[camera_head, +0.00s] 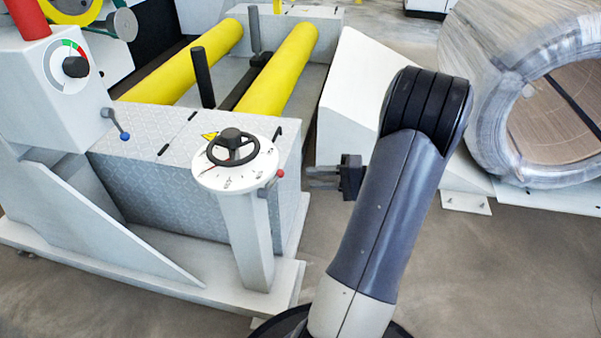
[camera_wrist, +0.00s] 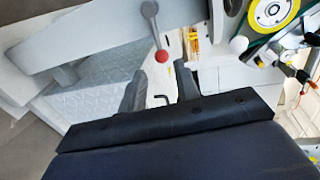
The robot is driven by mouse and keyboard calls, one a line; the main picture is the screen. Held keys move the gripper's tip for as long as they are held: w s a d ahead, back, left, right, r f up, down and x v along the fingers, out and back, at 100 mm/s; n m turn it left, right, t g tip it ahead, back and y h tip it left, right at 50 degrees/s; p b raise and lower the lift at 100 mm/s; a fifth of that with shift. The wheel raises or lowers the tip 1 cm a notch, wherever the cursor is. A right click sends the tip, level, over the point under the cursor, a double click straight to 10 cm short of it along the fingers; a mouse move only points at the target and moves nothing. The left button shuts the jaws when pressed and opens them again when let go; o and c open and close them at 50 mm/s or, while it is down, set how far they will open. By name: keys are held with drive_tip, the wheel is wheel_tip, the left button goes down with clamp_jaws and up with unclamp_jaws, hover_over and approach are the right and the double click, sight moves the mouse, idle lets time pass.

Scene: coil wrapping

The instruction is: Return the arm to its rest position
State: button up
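My arm rises from the bottom of the head view and bends at its dark top joint. My gripper (camera_head: 312,177) shows left of the arm, partly hidden by its own dark wrist part. It points left towards the white dial pedestal (camera_head: 257,240). In the wrist view my gripper (camera_wrist: 160,70) has its two grey fingers apart with nothing held between them. A lever's red ball knob (camera_wrist: 162,56) appears just beyond the fingertips. A small red knob (camera_head: 281,173) also shows at the pedestal's right side, apart from the gripper.
A black handwheel (camera_head: 233,147) sits on the pedestal's round dial. Yellow rollers (camera_head: 280,70) lie behind the patterned machine deck. A white sloped block (camera_head: 350,85) stands behind my arm. A large wrapped coil (camera_head: 505,75) stands right. Floor is clear at the lower right.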

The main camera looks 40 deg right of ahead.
drive_tip(key=shift+v, duration=0.95)
drive_tip(key=b+x, duration=0.3)
drive_tip(key=x, duration=0.8)
drive_tip(key=shift+s, duration=0.2)
